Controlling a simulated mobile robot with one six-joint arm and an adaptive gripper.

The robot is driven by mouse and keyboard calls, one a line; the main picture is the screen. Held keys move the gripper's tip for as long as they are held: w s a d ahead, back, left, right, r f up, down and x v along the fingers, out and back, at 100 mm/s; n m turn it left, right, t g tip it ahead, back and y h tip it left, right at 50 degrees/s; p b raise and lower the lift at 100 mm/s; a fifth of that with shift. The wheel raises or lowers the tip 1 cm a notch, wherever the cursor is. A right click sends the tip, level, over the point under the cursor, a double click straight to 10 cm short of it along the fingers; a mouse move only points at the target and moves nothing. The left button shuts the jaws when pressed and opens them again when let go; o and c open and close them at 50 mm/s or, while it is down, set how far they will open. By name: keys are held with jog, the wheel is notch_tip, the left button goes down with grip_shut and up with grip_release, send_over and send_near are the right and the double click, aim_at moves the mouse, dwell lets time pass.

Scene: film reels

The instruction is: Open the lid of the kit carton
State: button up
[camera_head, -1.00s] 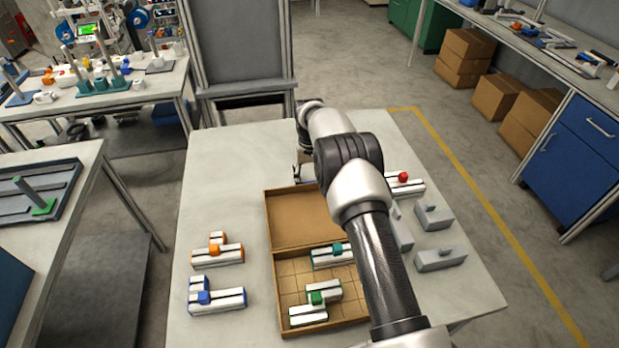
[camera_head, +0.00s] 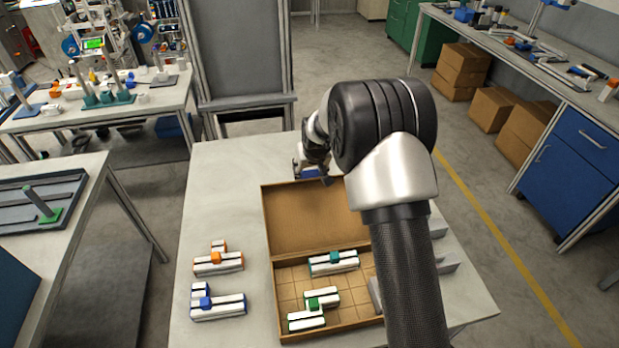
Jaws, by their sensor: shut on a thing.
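The kit carton (camera_head: 277,312) is a brown cardboard box on the grey table. Its lid (camera_head: 300,225) stands open on the far side, its brown inner face showing. The carton's gridded inside holds a white piece with a teal block (camera_head: 336,259) and a white piece with a green block (camera_head: 314,302). My gripper (camera_head: 322,178) is at the far edge of the lid and shut on it, as far as I can tell; my arm hides part of the fingers. My arm also covers the right side of the lid and carton.
An orange-blocked piece (camera_head: 217,261) and a blue-blocked piece (camera_head: 217,305) lie left of the carton. Grey pieces (camera_head: 446,252) lie to its right, partly behind my arm. The table (camera_head: 225,180) is clear at the far left.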

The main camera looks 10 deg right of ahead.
jog(key=shift+s+r, duration=0.3)
jog(key=shift+r, duration=0.35)
jog(key=shift+s+r, duration=0.2)
jog(key=shift+s, duration=0.1)
jog(key=o, duration=1.5)
jog(key=v, duration=1.2)
